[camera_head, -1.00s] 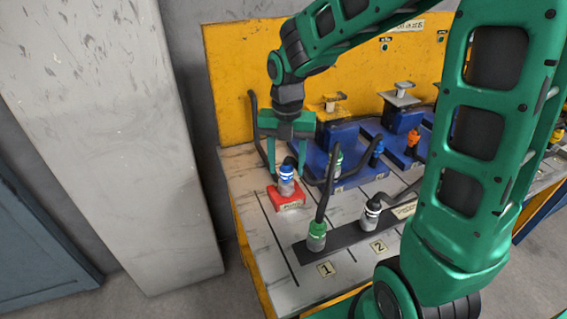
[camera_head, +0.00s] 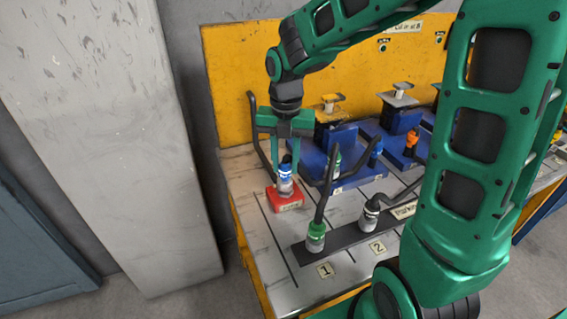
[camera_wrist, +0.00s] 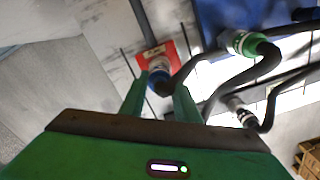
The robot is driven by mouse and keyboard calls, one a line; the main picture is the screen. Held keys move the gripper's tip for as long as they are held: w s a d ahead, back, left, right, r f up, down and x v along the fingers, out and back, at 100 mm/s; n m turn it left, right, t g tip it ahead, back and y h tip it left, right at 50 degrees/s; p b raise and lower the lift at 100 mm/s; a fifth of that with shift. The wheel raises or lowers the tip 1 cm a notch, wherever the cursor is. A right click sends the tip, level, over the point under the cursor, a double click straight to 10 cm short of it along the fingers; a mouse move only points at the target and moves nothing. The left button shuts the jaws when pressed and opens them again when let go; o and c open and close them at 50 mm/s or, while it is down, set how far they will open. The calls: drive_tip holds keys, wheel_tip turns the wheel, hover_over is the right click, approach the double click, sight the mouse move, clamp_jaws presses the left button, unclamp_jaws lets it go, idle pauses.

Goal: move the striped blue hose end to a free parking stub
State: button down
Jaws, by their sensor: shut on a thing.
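The striped blue hose end (camera_head: 285,181), blue with white bands, stands on or just over a small red block (camera_head: 286,202) at the left of the bench, leaning slightly. My gripper (camera_head: 285,168) reaches down from above and is shut on its upper part. In the wrist view the blue hose end (camera_wrist: 159,76) shows between my fingertips, with the red block (camera_wrist: 149,55) beyond it. Its foot's contact with the block is hard to tell. A dark strip (camera_head: 345,232) in front bears a green-ringed hose end (camera_head: 316,238) by label 1 and a white-banded one (camera_head: 370,213) by label 2.
Blue motor bases (camera_head: 352,167) stand behind, with a blue cap (camera_head: 376,150) and an orange one (camera_head: 411,142). A yellow panel (camera_head: 235,90) closes the back. Black hoses arch close to my gripper's right. Bare bench lies left of the strip.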

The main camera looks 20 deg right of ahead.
drive_tip(key=shift+r, duration=1.4)
drive_tip(key=c, duration=2.3)
unclamp_jaws()
clamp_jaws()
drive_tip(key=shift+r, duration=3.3)
